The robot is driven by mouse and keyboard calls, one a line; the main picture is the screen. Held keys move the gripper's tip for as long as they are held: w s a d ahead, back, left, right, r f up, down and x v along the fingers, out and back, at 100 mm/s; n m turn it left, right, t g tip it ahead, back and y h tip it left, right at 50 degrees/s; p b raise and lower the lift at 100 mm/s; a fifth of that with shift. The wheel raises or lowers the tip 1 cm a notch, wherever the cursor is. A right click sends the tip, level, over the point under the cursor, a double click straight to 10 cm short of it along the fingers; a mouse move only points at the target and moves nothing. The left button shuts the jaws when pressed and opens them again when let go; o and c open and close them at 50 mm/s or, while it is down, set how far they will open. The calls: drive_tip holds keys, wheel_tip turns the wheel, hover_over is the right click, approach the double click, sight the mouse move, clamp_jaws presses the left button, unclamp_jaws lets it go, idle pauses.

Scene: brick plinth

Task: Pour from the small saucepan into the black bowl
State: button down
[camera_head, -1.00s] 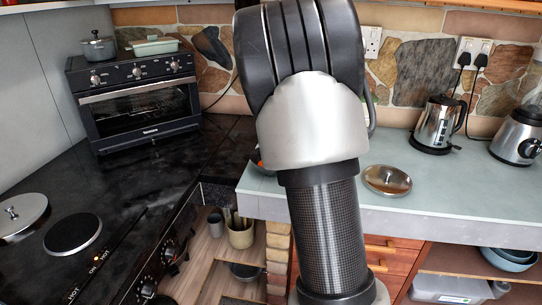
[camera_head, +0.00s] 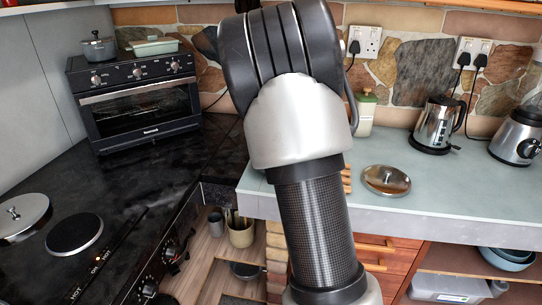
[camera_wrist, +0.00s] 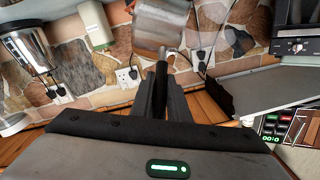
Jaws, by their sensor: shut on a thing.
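The small saucepan (camera_wrist: 163,22) is at the top centre of the wrist view, a shiny metal pan with a dark handle. My gripper (camera_wrist: 162,80) is shut on that handle and holds the pan out ahead of it. The pan's inside cannot be seen. In the head view, my arm hides the gripper and most of the pan. I cannot make out the black bowl in either view; my arm covers part of the counter.
A loose metal lid (camera_head: 387,180) lies on the pale counter (camera_head: 440,185). A kettle (camera_head: 438,124) and a blender (camera_head: 516,135) stand to the right. A pale green canister (camera_head: 366,112) stands by the wall. A toaster oven (camera_head: 135,95) stands at the left, behind the hob (camera_head: 74,234).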

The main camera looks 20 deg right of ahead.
drive_tip(key=shift+w+a+r+n+p, duration=0.35)
drive_tip(key=shift+a+r+n+p, duration=0.25)
drive_tip(key=shift+a+n+p, duration=0.5)
idle(0.4)
drive_tip(key=shift+w+a+f+p, duration=0.1)
drive_tip(key=shift+w+a+p, duration=0.05)
drive_tip(key=shift+p, duration=0.15)
drive_tip(key=shift+a, duration=0.1)
